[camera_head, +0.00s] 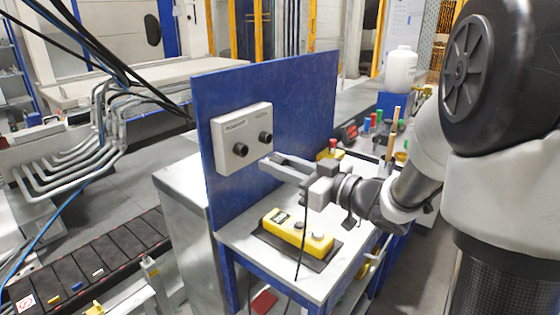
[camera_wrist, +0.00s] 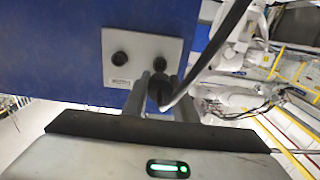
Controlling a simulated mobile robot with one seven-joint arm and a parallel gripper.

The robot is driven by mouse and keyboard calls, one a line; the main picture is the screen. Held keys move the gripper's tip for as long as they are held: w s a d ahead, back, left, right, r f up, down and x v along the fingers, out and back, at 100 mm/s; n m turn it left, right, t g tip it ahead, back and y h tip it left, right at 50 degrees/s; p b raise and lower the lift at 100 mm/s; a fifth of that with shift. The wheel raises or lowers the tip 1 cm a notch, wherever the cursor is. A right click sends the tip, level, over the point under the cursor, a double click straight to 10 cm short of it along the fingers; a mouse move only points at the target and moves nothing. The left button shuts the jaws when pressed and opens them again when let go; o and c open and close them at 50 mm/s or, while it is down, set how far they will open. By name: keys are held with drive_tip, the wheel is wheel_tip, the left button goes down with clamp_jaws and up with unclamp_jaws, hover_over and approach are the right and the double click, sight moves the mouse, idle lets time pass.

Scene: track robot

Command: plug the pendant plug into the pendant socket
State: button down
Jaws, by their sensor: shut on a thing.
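A grey socket box (camera_head: 243,150) with two dark round sockets is mounted on a blue upright panel (camera_head: 310,85). Its small labels are unreadable. My gripper (camera_head: 270,163) is just in front of the panel, near the box's lower right. In the wrist view the black pendant plug (camera_wrist: 160,92) is held between the two grey fingers, with its dark cable curving to the upper right. One socket (camera_wrist: 119,58) shows clear at the left of the box; the other (camera_wrist: 159,63) is partly hidden behind the plug. I cannot tell whether the plug touches the box.
A yellow pendant (camera_head: 298,231) lies on a dark mat on the grey table (camera_head: 345,262) below my gripper. The hanging cable (camera_head: 302,245) passes in front of it. Colored items and a white bottle (camera_head: 400,70) stand farther back right. A conveyor (camera_head: 90,262) runs at left.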

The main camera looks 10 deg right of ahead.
drive_tip(key=shift+x, duration=2.95)
drive_tip(key=shift+x, duration=1.35)
drive_tip(key=c, duration=1.4)
unclamp_jaws()
drive_tip(key=shift+o, duration=0.2)
drive_tip(key=p+v, duration=0.1)
drive_tip(key=v, duration=1.6)
drive_tip(key=shift+s+d, duration=0.1)
drive_tip(key=shift+d, duration=0.05)
